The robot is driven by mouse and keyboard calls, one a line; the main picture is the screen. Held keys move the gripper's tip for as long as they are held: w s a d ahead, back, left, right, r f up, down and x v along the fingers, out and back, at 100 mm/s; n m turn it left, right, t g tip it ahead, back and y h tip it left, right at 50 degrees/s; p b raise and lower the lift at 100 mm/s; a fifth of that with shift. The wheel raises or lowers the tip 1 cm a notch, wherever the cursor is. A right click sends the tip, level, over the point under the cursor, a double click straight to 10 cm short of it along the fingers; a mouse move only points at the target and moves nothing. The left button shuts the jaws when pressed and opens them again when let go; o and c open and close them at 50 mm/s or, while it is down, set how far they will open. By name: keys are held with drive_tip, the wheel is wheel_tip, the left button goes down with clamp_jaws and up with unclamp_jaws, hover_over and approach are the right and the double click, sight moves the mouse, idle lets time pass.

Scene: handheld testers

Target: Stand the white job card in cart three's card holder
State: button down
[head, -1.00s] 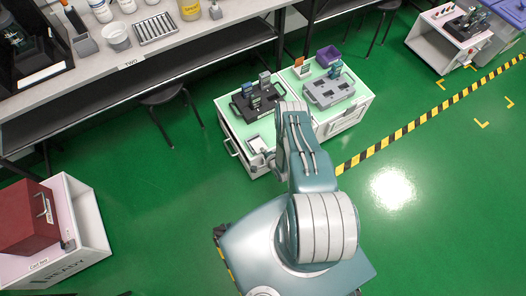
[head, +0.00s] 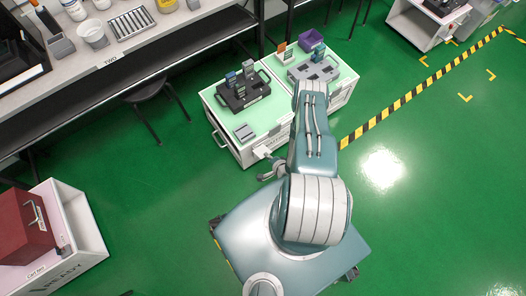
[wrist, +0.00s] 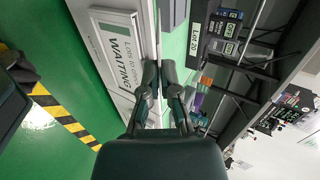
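My gripper (head: 268,168) is beside the near front edge of the white two-part cart (head: 235,152) with the pale green top. A small white piece at its tips looks like the job card (head: 262,152). In the wrist view the fingers (wrist: 159,75) are close together, with a thin pale strip between them that looks like the card edge-on. A grey slotted stand (head: 245,132) sits on the cart's near corner, apart from the gripper. I cannot tell which cart is cart three or pick out its card holder.
The cart top bears a black fixture (head: 243,95) with testers, a grey fixture (head: 314,70) and a purple bin (head: 311,40). A white cart with a red case (head: 25,225) stands at left. The workbench (head: 130,55) is behind; green floor at right is open.

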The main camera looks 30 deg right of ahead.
drive_tip(key=shift+v, duration=0.9)
drive_tip(key=shift+s+f, duration=0.1)
drive_tip(key=shift+f, duration=0.1)
